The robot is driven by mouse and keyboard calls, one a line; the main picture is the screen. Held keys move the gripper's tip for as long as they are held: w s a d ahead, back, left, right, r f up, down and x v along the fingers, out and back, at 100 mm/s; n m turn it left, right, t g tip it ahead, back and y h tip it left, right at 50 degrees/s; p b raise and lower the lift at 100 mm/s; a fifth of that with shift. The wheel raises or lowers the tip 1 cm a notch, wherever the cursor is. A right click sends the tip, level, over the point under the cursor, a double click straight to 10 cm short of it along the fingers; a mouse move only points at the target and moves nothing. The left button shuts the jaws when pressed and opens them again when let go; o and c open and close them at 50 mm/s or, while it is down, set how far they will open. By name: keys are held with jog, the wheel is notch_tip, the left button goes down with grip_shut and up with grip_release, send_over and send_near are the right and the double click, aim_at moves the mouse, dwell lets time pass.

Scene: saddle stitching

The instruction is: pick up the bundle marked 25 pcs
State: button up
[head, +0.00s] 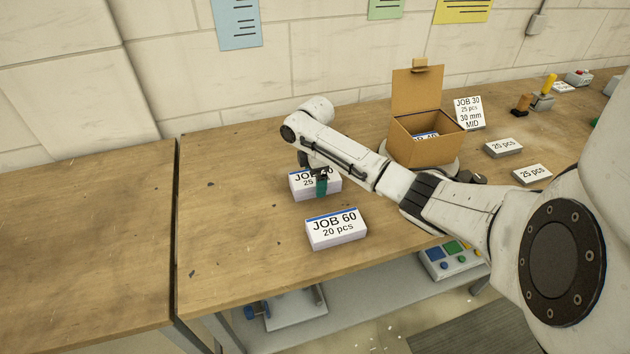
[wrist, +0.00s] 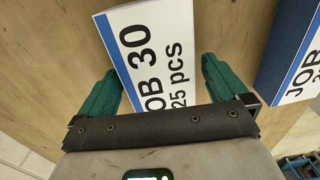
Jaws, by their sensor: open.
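A white bundle (head: 300,187) with a blue edge stripe lies on the table; its top reads JOB 30, 25 pcs in the wrist view (wrist: 150,50). My gripper (head: 318,182) is over this bundle, partly covering its label in the head view. In the wrist view, the green fingers of my gripper (wrist: 160,80) are open, one on each side of the bundle. I cannot tell whether they touch it. Two smaller blocks, one behind (head: 503,147) and one nearer (head: 532,174), also read 25 pcs at the right.
A bundle marked JOB 60, 20 pcs (head: 336,230) lies just in front. An open cardboard box (head: 418,140) with a printed bundle inside stands to the right, beside a JOB 30 card (head: 468,113). The wooden table (head: 225,200) is clear on the left.

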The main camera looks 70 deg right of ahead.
jog(key=shift+f, duration=0.15)
jog(key=c, duration=1.3)
